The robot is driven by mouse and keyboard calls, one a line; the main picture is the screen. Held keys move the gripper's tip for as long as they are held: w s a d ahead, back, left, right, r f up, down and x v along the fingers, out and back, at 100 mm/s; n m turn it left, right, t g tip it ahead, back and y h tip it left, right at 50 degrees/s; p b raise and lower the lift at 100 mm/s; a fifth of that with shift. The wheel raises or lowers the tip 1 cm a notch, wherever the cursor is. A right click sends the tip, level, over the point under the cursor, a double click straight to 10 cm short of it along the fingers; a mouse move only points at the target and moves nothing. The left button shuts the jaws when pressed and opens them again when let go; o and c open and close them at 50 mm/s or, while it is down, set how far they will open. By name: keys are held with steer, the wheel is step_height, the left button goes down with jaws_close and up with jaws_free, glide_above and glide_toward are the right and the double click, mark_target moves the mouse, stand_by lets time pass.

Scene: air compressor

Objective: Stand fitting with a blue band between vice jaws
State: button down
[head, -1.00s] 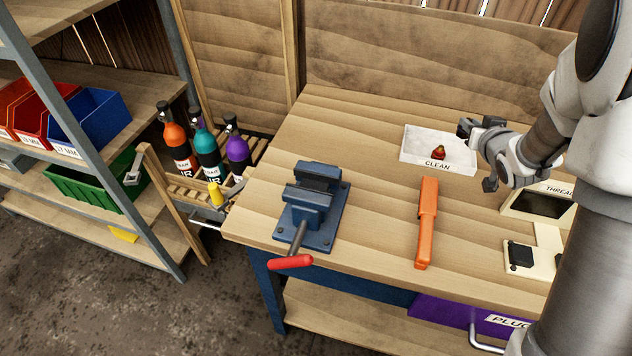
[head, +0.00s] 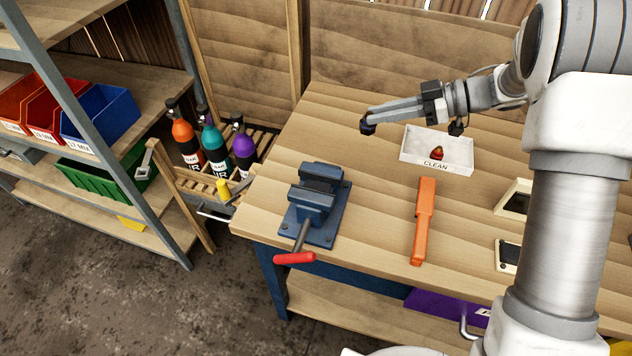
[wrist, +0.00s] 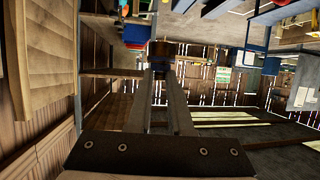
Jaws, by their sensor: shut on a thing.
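My gripper (head: 372,120) is shut on a small dark fitting (head: 367,129) and holds it in the air above the back of the bench, behind and right of the vice. In the wrist view the fitting (wrist: 163,49) shows brown at the fingertips, with a bit of blue (wrist: 160,67) by the fingers. The fingers hide part of it. The blue vice (head: 316,205) stands at the bench's left side, its jaws (head: 320,178) apart with a narrow gap and nothing seen between them. Its red-ended handle (head: 294,258) points to the front.
A white tray (head: 465,166) marked CLEAN holds a reddish fitting (head: 437,153). An orange tool (head: 424,222) lies right of the vice. The bench between vice and tray is clear.

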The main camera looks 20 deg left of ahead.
steer(key=shift+n+g, duration=0.6)
steer(key=shift+g, duration=0.1)
steer(key=s+a+f, duration=0.2)
steer(key=s, duration=0.1)
steer(key=s+a+f, duration=0.2)
steer(key=s+a, duration=0.1)
steer(key=s+a+f, duration=0.2)
steer(key=s+f, duration=0.1)
steer(key=s, duration=0.1)
steer(key=shift+a+p, duration=0.15)
steer(key=shift+p, duration=0.25)
steer(key=shift+f, duration=2.05)
steer(key=shift+f, duration=0.1)
steer(key=shift+f, duration=0.15)
steer(key=c, duration=0.8)
jaws_free()
steer(key=shift+c, duration=0.2)
